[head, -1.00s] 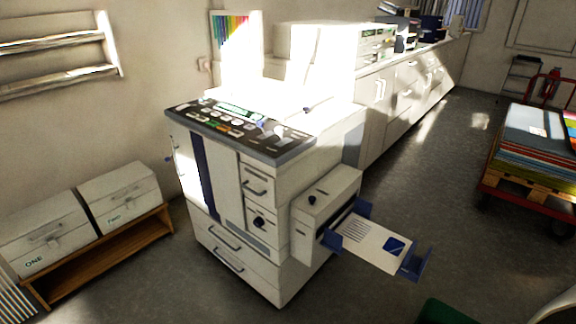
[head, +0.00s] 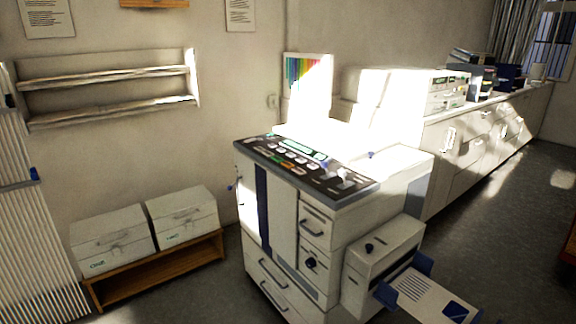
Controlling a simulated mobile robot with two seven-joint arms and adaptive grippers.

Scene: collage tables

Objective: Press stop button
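A large white printing machine (head: 284,216) with a dark blue vertical stripe stands right of centre in the head view. Its dark control panel (head: 262,150) slopes on top and carries several small buttons, pale, green and orange-red. A red-orange button (head: 287,164) shows near the panel's front edge. The labels are too small to read, so I cannot tell which button is stop. Neither of my grippers is in view.
A low wooden bench (head: 160,268) with two white boxes (head: 181,217) stands left of the machine. A paper tray (head: 428,296) juts out at its lower right. A long white counter (head: 465,150) runs behind right. Grey floor is open at right.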

